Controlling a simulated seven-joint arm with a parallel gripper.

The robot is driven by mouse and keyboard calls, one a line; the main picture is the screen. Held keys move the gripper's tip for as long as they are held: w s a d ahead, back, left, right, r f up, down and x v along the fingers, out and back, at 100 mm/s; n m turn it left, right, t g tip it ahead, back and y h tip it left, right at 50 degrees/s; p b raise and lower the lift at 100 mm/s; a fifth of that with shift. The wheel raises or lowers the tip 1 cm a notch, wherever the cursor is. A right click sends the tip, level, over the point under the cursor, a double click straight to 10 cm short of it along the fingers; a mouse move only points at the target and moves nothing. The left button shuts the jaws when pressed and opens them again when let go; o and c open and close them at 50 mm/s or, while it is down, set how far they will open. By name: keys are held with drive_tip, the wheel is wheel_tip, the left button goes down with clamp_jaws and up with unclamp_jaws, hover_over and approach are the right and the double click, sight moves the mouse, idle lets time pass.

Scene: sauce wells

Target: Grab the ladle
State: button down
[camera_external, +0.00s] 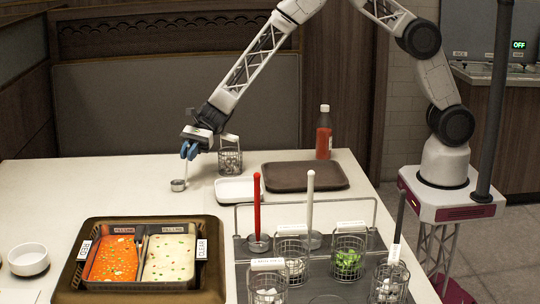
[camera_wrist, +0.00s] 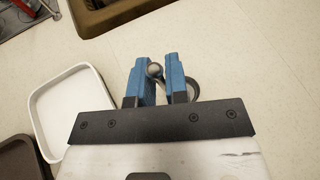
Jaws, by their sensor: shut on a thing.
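My gripper (camera_external: 189,151) is over the back left of the white table, pointing down, with its blue fingers shut on a small ladle (camera_external: 178,185). The ladle's pale thin handle runs down from the fingers to a small grey cup; I cannot tell whether the cup touches the table. In the wrist view, the ladle's rounded handle end (camera_wrist: 155,70) sits between the blue fingers of my gripper (camera_wrist: 157,72), and its cup is partly hidden behind the right finger.
A wire basket (camera_external: 230,160), a white tray (camera_external: 243,197), a brown tray (camera_external: 335,182) and a red bottle (camera_external: 324,135) are right of my gripper. A two-part sauce well (camera_external: 76,298) and a white bowl (camera_external: 28,260) are in front. The table's left side is mostly clear.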

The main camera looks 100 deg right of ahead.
drive_tip(key=shift+r, duration=0.15)
drive_tip(key=shift+r, duration=1.35)
drive_tip(key=shift+s+r, duration=0.25)
drive_tip(key=shift+r, duration=0.1)
drive_tip(key=s+d+r, duration=0.1)
drive_tip(key=s, duration=1.4)
drive_tip(key=shift+s+d+r, duration=0.15)
drive_tip(key=shift+s+d, duration=0.05)
drive_tip(key=shift+d, duration=0.2)
